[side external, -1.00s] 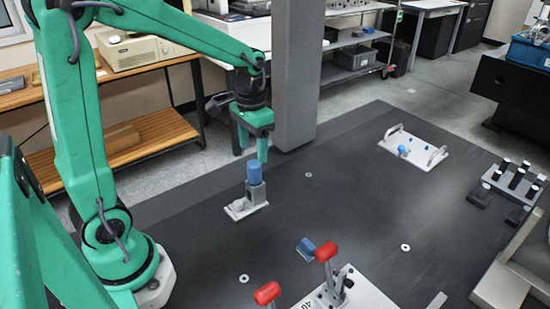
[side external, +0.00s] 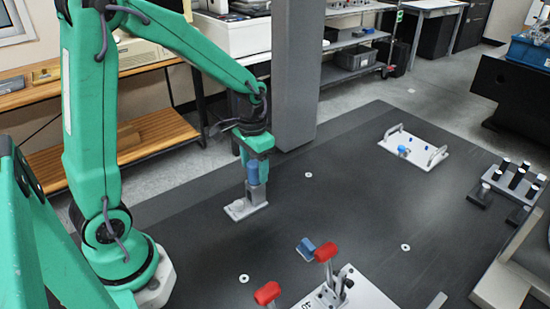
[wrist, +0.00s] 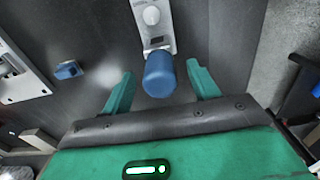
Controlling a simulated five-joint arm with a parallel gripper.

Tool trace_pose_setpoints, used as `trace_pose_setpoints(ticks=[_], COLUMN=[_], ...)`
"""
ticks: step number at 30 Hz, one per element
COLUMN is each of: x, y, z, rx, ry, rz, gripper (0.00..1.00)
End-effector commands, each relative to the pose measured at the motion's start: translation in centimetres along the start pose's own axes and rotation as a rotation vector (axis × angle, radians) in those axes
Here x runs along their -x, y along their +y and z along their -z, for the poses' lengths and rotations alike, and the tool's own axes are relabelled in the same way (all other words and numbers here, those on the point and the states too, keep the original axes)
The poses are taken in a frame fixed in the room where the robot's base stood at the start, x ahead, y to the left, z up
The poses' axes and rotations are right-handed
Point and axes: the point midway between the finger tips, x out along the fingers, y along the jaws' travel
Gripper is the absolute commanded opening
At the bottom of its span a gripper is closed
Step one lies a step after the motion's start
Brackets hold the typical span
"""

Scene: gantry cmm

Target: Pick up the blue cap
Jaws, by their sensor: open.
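The blue cap (side external: 253,171) sits upright on a small grey block with a light base plate (side external: 240,209) on the dark table. In the wrist view the blue cap (wrist: 159,75) shows between the two green fingers, with its holder plate (wrist: 150,22) beyond it. My gripper (side external: 257,168) is open around the cap in the side view, with its fingers pointing down. In the wrist view my gripper (wrist: 162,88) has a finger on each side of the cap, with a gap visible on both sides.
A small blue block (side external: 307,249) lies on the table near two red-handled clamps (side external: 326,252). A white tray with handles (side external: 412,150) stands at the back right, beside a rack of black pegs (side external: 513,180). A grey column (side external: 295,80) rises behind my gripper.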

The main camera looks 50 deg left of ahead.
Motion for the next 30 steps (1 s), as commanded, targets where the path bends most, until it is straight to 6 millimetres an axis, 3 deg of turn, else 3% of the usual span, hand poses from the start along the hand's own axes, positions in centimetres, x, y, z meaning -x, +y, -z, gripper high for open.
trace_pose_setpoints(ticks=[13, 14, 21, 30], x=[0.01, 0.01, 0.01, 0.12], y=[0.01, 0.01, 0.01, 0.0], z=[-0.01, -0.01, -0.01, 0.01], rx=[0.0, 0.0, 0.0, 0.0], ry=[0.0, 0.0, 0.0, 0.001], rz=[0.0, 0.0, 0.0, 0.0], gripper=[0.6, 0.58, 0.13, 0.13])
